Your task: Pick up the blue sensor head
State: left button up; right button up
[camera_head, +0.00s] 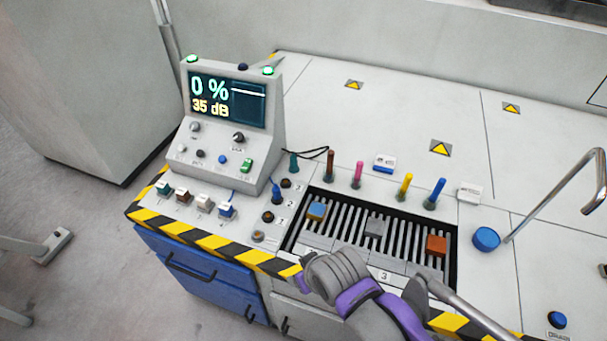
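My grey and purple arm (365,300), which looks like the right one, reaches in from the bottom over the tray's front edge. Its fingers cannot be made out, and it appears apart from the blue-topped block. My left gripper is not in view.
A console (232,125) reading 0 % and 35 dB stands left of the tray. Behind the tray stand several coloured pens, including a blue one (435,193). A blue round cap (487,238) and a bent metal rail (560,190) are at right.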

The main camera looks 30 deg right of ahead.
aim_at(226, 210)
jog(key=z, duration=1.2)
jog(key=u, duration=0.45)
jog(key=j+u, duration=0.2)
jog(key=u, duration=0.2)
jog(key=i+j+u, duration=0.1)
jog(key=u, duration=0.25)
jog(key=i+j+u, duration=0.1)
jog(key=u, duration=0.3)
jog(key=i+j, duration=0.3)
